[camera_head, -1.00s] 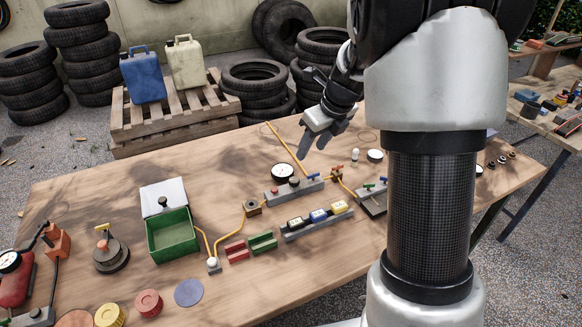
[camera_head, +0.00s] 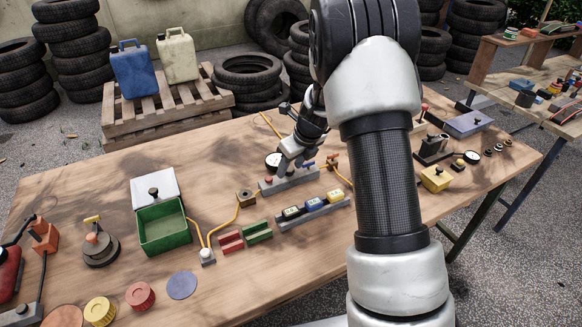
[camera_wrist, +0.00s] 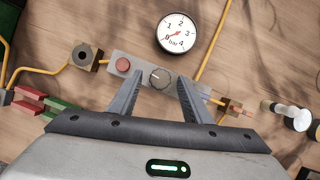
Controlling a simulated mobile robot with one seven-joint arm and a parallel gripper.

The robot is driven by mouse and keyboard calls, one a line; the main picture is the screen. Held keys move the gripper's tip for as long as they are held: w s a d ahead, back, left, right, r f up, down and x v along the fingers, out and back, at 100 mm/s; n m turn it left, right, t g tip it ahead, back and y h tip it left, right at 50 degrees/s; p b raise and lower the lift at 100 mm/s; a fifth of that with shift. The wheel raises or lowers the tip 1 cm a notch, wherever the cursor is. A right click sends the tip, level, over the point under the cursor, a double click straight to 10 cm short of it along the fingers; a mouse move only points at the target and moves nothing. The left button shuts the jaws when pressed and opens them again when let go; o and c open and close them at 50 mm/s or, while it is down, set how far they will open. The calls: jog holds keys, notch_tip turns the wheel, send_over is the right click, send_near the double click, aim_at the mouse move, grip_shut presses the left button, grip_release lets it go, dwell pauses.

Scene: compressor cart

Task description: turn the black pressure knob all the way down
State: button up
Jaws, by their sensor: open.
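The black pressure knob (camera_wrist: 160,78) sits on a grey block (camera_wrist: 144,73) and shows in the wrist view with a light pointer mark. A red button (camera_wrist: 123,65) is on the same block, left of the knob. A round white gauge (camera_wrist: 176,32) lies just beyond it, its red needle low on the scale. My gripper (camera_wrist: 161,77) is open, with one finger on each side of the knob in the picture; I cannot tell whether they touch it. In the head view my gripper (camera_head: 291,160) is over the block (camera_head: 289,181) and hides the knob.
A rail with black, blue and yellow blocks (camera_head: 314,207) lies in front of the block. A green box (camera_head: 165,235) stands to the left.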

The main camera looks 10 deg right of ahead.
jog(key=c, duration=1.1)
jog(key=shift+o, duration=0.2)
